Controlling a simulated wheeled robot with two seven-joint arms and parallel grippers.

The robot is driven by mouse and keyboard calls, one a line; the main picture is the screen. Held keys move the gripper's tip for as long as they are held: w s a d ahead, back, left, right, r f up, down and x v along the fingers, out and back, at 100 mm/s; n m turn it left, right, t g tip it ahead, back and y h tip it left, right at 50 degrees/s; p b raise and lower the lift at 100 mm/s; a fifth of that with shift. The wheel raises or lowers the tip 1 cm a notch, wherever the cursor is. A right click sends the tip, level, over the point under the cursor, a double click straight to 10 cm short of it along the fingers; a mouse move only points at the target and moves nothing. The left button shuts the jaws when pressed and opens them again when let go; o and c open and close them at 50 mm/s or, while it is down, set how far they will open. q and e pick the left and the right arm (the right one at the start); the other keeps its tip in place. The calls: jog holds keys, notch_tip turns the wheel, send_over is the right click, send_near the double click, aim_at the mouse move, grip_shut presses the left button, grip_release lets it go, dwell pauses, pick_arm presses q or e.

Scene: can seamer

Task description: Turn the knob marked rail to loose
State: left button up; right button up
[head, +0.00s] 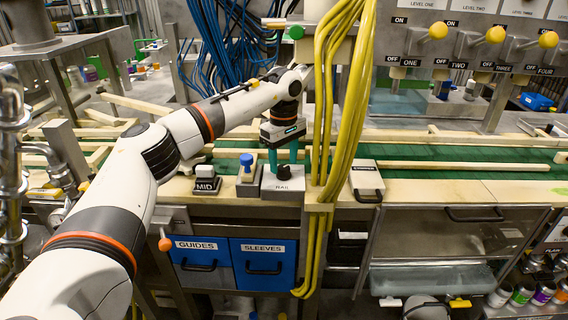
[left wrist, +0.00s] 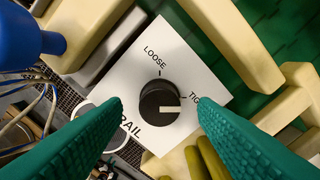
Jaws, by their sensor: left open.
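The black rail knob (head: 283,172) sits on a white plate marked RAIL (head: 283,187) at the bench's front edge. In the left wrist view, the round knob (left wrist: 160,103) has a white pointer line aimed right, on the side of the partly hidden TIGHT label. The LOOSE label (left wrist: 155,57) and its tick are above the knob. My left gripper (head: 284,162) is open above the plate. Its green fingers (left wrist: 160,112) are on either side of the knob, with gaps visible between. My right gripper is not visible.
A blue knob (head: 247,160) stands just left of the plate, and a block marked MID (head: 206,180) lies farther left. Yellow hoses (head: 325,120) hang close on the right. A white block (head: 367,180) stands beyond them. A green conveyor (head: 440,155) runs behind.

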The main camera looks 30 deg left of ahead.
pick_arm(q)
jog(key=shift+f, duration=1.15)
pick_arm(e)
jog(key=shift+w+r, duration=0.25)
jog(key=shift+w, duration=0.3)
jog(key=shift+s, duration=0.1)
pick_arm(q)
jog(key=shift+c, duration=1.1)
jog(key=c, duration=0.8)
jog(key=shift+o, duration=0.2)
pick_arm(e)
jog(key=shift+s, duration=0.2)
